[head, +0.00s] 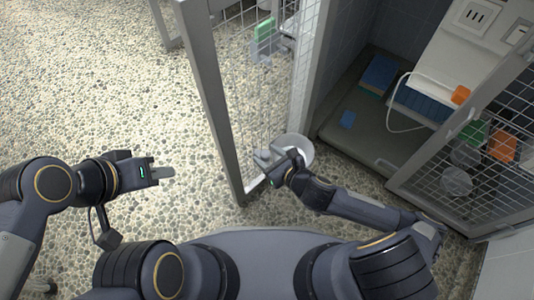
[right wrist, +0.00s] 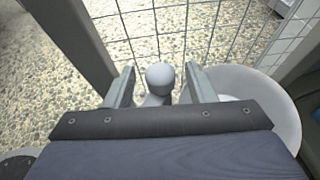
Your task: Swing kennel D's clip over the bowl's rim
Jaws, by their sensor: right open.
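A white bowl (head: 299,148) sits at the lower part of the open mesh door (head: 222,110), partly behind my right gripper (head: 262,156). In the right wrist view the bowl (right wrist: 270,95) is at the right, its rim curving past the right finger. A grey round-headed knob (right wrist: 160,77), seemingly the clip's, stands between the fingers of my right gripper (right wrist: 160,88). The fingers are apart on either side of it, with gaps showing. The clip's lower part is hidden by my gripper. My left gripper (head: 163,172) is over the pebbled floor, far from the door, seen edge-on.
Another mesh door (head: 480,165) carries green and orange cards.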

